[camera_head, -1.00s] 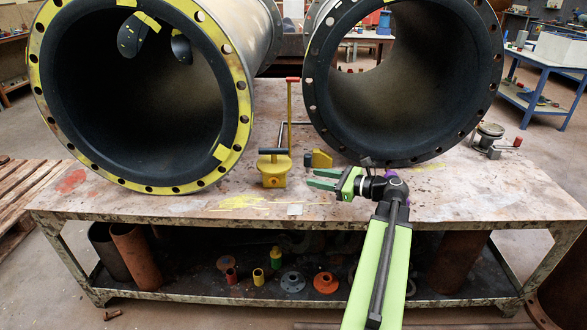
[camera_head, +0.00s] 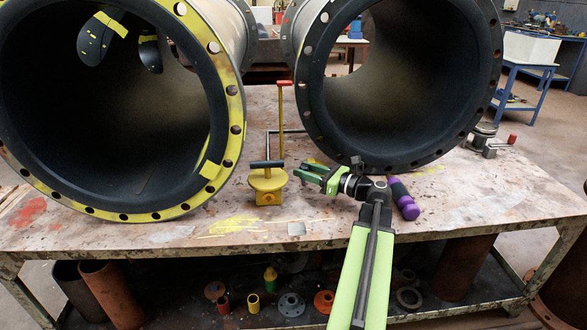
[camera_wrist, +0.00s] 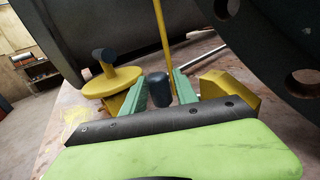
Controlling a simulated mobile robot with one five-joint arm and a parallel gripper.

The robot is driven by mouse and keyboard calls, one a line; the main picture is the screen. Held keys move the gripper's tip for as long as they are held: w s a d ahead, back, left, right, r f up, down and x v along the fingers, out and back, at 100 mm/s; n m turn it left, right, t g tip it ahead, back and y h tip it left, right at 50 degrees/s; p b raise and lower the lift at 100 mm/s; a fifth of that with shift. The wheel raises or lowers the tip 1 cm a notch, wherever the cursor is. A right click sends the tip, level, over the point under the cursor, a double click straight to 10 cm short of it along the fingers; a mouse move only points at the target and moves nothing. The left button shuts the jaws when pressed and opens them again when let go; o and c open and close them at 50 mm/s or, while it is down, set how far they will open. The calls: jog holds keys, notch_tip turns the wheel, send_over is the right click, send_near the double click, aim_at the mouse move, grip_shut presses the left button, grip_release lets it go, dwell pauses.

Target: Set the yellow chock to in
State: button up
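The yellow chock (camera_wrist: 230,88) is a block low beside the right pipe's flange. In the head view only a sliver of yellow shows behind my gripper. A dark round knob (camera_wrist: 158,90) stands beside it, apparently its handle; the joint between them is hidden behind a finger. My gripper (camera_head: 304,173) is open, with its green fingers on either side of the knob in the wrist view (camera_wrist: 158,82). A gap shows between knob and fingers, mainly on the left. The right finger lies between knob and yellow block.
A yellow round-topped fixture (camera_head: 268,183) with a dark T-handle stands left of my gripper. A tall yellow rod (camera_head: 281,125) with a red top rises behind. Two large pipes, left (camera_head: 228,100) and right (camera_head: 315,100), flank the spot. The bench front (camera_head: 350,225) is mostly clear.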

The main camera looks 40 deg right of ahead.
jog(key=x, duration=0.3)
jog(key=shift+w+a, duration=0.15)
jog(key=shift+w, duration=0.1)
grip_shut()
dwell(1.2)
